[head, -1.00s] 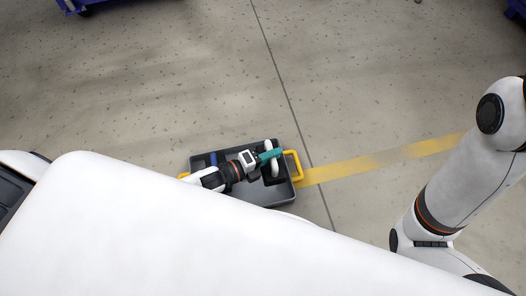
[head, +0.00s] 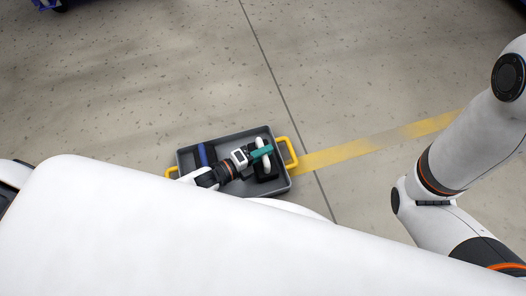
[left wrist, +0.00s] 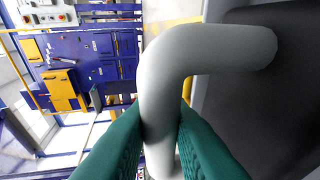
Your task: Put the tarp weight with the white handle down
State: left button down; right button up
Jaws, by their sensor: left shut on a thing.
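The tarp weight, a black block (head: 256,176) with a thick white handle (head: 265,165), is at the right end of a grey tray in the head view. My left gripper (head: 261,153), with teal fingers, is shut on that handle. In the left wrist view the bent white handle (left wrist: 160,90) lies between the teal fingers, with the dark block (left wrist: 285,100) at the right. I cannot tell whether the block's underside touches the tray floor. My right gripper is out of view.
The grey tray (head: 232,138) has yellow handles at both ends. A blue bar-like handle (head: 203,155) shows in its left part. My white body hides the area below the tray. Open concrete floor with a yellow stripe (head: 375,143) lies beyond.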

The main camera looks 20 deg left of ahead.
pick_arm(q)
jog(key=shift+w, duration=0.1)
jog(key=c, duration=1.3)
grip_release()
jog(key=shift+f, duration=0.1)
jog(key=shift+c, duration=0.2)
